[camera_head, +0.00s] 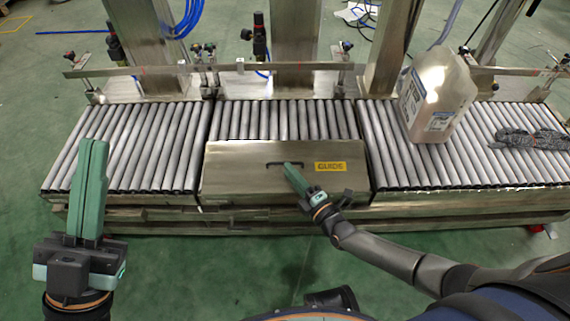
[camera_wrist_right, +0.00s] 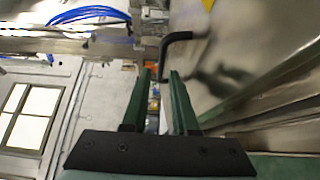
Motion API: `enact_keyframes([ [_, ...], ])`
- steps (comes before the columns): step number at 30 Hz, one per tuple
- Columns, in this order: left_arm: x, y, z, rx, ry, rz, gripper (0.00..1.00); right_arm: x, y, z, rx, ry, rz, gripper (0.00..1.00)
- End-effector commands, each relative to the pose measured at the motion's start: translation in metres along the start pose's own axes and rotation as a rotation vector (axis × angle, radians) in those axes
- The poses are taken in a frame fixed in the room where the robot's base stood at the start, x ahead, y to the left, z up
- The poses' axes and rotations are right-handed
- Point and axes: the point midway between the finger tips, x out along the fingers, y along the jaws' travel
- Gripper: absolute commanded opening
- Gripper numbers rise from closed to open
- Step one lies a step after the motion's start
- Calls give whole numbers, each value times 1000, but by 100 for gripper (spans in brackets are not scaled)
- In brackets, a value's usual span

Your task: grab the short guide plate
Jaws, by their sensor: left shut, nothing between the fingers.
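No part is marked as the short guide plate, and I cannot tell which it is. Metal guide rails (camera_head: 306,66) run along the back of the conveyor. My right gripper (camera_head: 290,169) is at the handle's right end. In the right wrist view its fingers (camera_wrist_right: 159,75) are apart, and the handle (camera_wrist_right: 176,36) shows just beyond and between the tips; contact is unclear. My left gripper (camera_head: 95,144) is shut and empty, raised at the left.
Roller beds (camera_head: 125,148) lie left, behind and right of the cover. A large translucent jug (camera_head: 437,95) and a grey mesh bundle (camera_head: 530,139) rest on the right rollers. Metal posts (camera_head: 295,45) stand behind. Green floor (camera_head: 190,275) in front is clear.

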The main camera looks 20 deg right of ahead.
Motion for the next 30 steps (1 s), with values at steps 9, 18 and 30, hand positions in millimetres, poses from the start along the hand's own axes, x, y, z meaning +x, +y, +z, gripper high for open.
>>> enact_keyframes([
  [9, -12, 9, 16, 14, -16, 9, 0, 31, -2, 1, -1, -1, 0, 27],
  [18, -12, 9, 15, 11, -15, 7, 0, 31, -2, 1, 0, -1, -1, 14],
  [30, -12, 9, 14, 9, -14, 5, 0, 30, -2, 1, -1, -1, -1, 0],
])
